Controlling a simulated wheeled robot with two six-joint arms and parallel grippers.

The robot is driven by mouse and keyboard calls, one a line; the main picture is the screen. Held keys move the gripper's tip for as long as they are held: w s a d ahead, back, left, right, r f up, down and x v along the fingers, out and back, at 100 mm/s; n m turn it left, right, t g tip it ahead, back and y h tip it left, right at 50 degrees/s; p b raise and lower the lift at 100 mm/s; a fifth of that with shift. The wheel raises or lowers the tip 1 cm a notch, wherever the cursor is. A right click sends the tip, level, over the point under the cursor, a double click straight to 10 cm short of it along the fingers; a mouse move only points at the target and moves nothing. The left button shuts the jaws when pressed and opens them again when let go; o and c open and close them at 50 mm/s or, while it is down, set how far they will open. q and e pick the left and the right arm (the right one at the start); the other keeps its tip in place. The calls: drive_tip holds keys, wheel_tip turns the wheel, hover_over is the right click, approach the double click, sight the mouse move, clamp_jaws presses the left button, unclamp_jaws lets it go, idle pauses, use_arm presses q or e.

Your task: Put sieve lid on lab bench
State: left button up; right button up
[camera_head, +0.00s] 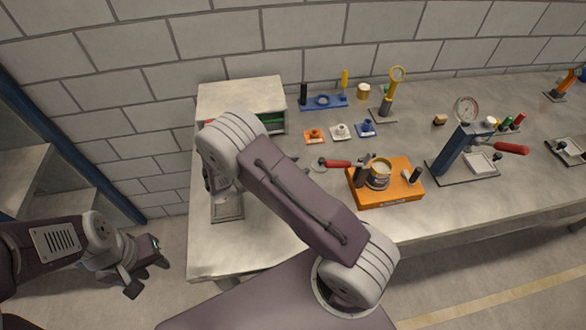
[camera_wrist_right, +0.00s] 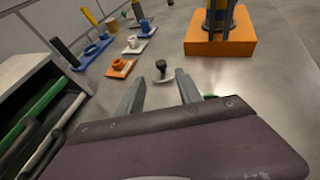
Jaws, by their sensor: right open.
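A small pale metal disc with an upright black knob, which looks like the sieve lid (camera_wrist_right: 163,80), lies on the lab bench (camera_wrist_right: 255,95) in the right wrist view. My right gripper (camera_wrist_right: 160,77) is open and empty, with its two fingers pointing toward the lid. The lid shows just beyond and between the fingertips; I cannot tell the exact gap. In the head view my right arm hides most of that gripper, and the bench (camera_head: 285,230) stretches across the picture. My left gripper (camera_head: 148,276) is open and empty, low beside the bench's left end.
Orange, white and blue small stands (camera_head: 340,131) sit behind. A shelf box (camera_head: 240,95) holding green items stands at the back left.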

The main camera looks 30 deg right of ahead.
drive_tip(key=shift+v, duration=0.85)
drive_tip(key=s+m+g+y, duration=0.1)
drive_tip(key=s+m+y, duration=0.1)
drive_tip(key=s, duration=0.1)
drive_tip(key=s+m+g+y, duration=0.1)
drive_tip(key=s+m, duration=0.1)
drive_tip(key=s+m+g+y, duration=0.2)
drive_tip(key=s+m, duration=0.1)
drive_tip(key=shift+s+y, duration=0.3)
drive_tip(key=shift+s, duration=0.05)
drive_tip(key=s+a+m+y, duration=0.1)
drive_tip(key=m, duration=0.1)
drive_tip(key=s+a+m+y, duration=0.1)
drive_tip(key=s+y, duration=0.1)
drive_tip(key=shift+r+m, duration=0.15)
drive_tip(key=shift+m, duration=0.25)
drive_tip(key=a+r+m+t+y, duration=0.1)
drive_tip(key=m, duration=0.2)
drive_tip(key=a+m+t+y, duration=0.1)
drive_tip(key=a+m+y, duration=0.1)
drive_tip(key=a+r+m+t+y, duration=0.1)
drive_tip(key=m+y, duration=0.1)
drive_tip(key=m, duration=0.1)
drive_tip(key=shift+s+a+r+m+t, duration=0.15)
drive_tip(key=shift+r+m+t, duration=0.15)
drive_tip(key=shift+r+t, duration=0.1)
drive_tip(key=shift+s, duration=0.15)
